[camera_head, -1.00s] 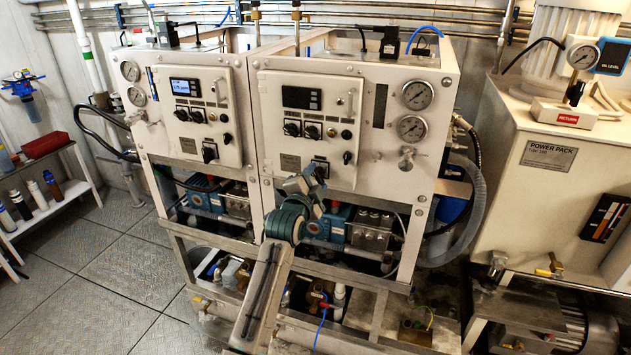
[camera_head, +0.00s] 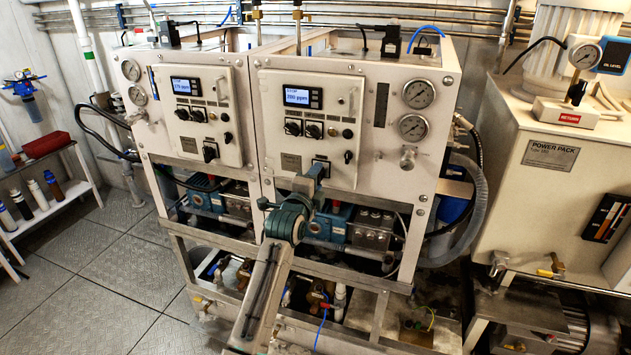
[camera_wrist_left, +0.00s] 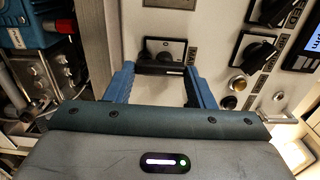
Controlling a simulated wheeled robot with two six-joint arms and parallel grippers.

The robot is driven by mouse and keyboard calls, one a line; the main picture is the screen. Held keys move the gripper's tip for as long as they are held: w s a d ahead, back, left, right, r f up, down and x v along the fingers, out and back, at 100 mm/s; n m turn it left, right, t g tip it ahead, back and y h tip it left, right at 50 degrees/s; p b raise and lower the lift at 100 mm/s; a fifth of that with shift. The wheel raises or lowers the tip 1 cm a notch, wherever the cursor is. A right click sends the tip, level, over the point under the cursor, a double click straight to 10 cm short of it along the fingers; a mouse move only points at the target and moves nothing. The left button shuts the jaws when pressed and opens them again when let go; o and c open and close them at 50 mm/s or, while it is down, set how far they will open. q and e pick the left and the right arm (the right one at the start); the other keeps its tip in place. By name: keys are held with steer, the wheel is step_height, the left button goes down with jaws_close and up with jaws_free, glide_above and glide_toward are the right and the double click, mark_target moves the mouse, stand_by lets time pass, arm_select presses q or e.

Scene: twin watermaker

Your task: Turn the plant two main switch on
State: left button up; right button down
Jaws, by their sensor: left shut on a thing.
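The plant two main switch is a black knob on a grey plate low on the right-hand panel (camera_head: 270,130). In the head view it is mostly hidden behind my left gripper (camera_head: 319,172). The knob lies level across that view. The plant two display (camera_head: 303,96) is lit blue with white text. My right gripper is not in view.
Other black knobs (camera_head: 312,130) sit above the switch. The similar left-hand panel (camera_head: 185,141) has its own lit display (camera_head: 185,87) and main switch (camera_head: 210,151). Gauges (camera_head: 412,127) are to the right. The power pack (camera_head: 545,185) stands further right.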

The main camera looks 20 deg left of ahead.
arm_select(q)
steer(key=o, duration=1)
steer(key=shift+s, duration=0.1)
steer(key=s+b, duration=0.3)
steer(key=s, duration=0.7)
steer(key=shift+s+a, duration=0.15)
steer(key=shift+s, duration=0.15)
